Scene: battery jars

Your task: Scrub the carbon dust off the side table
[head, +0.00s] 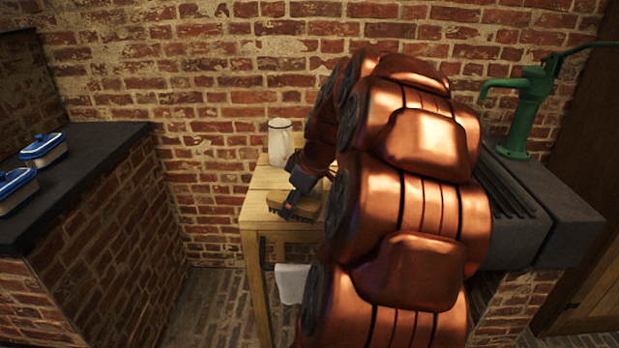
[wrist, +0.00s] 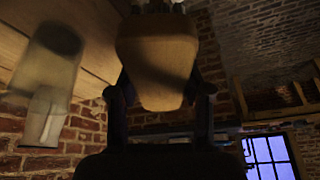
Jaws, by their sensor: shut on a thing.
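My gripper (head: 295,200) is shut on a tan scrubbing brush (head: 311,206) over the front part of the wooden side table (head: 256,212). In the wrist view, the two fingers of my gripper (wrist: 160,92) clamp the sides of the brush's rounded wooden body (wrist: 158,52). Its bristles show at the top edge of that view, towards the tabletop (wrist: 98,42). I cannot tell whether the bristles touch the wood. I make out no carbon dust on the bare wood in view. My arm hides the table's right part.
A white cloth (head: 291,283) hangs at the table's front. A dark counter with blue-lidded dishes (head: 42,150) is left; a green pump (head: 520,115) is right.

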